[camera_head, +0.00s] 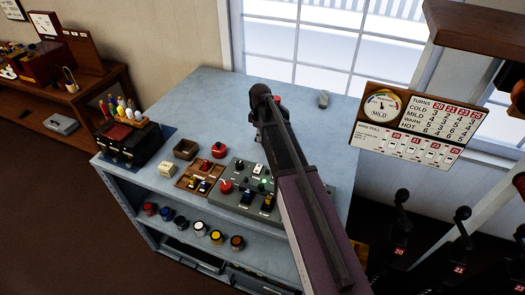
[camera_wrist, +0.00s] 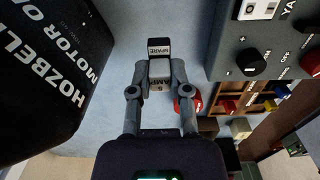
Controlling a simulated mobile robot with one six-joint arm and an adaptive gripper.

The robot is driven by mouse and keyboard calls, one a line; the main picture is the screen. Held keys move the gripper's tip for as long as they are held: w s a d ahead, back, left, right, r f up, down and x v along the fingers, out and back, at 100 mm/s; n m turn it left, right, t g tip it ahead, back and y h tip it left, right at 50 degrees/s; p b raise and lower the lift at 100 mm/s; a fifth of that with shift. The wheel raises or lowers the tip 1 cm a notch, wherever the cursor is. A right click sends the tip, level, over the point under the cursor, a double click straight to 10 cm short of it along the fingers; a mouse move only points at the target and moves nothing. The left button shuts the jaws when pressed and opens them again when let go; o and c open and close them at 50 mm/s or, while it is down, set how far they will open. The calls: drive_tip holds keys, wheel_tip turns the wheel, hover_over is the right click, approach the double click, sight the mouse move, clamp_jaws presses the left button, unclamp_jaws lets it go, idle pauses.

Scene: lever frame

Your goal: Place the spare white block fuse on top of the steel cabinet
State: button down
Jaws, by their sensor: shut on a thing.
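In the wrist view my gripper (camera_wrist: 160,88) is shut on a small white block (camera_wrist: 160,73) with dark lettering. A black and white part marked SPARE (camera_wrist: 159,49) shows just beyond the fingers, at the block's far end. Blue-grey surface lies behind the block; I cannot tell whether the block touches it. The steel cabinet (camera_head: 229,90) has a wide blue-grey top and an open shelf in the head view. My dark arm reaches over that top there and hides the fingers and the held block.
A black lettered container (camera_wrist: 45,65) is close left of my gripper. The back of the top is mostly clear.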

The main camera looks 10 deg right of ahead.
drive_tip(key=b, duration=0.4)
hover_over(260, 156)
drive_tip(key=shift+s+d+f, duration=0.1)
drive_tip(key=shift+f, duration=2.1)
drive_tip(key=shift+f+b, duration=1.65)
drive_tip(key=shift+f, duration=0.2)
drive_tip(key=shift+f, duration=0.2)
drive_tip(key=c, duration=0.6)
unclamp_jaws()
drive_tip(key=shift+r, duration=0.25)
wheel_tip(260, 156, up, 12)
drive_tip(key=p, duration=1.2)
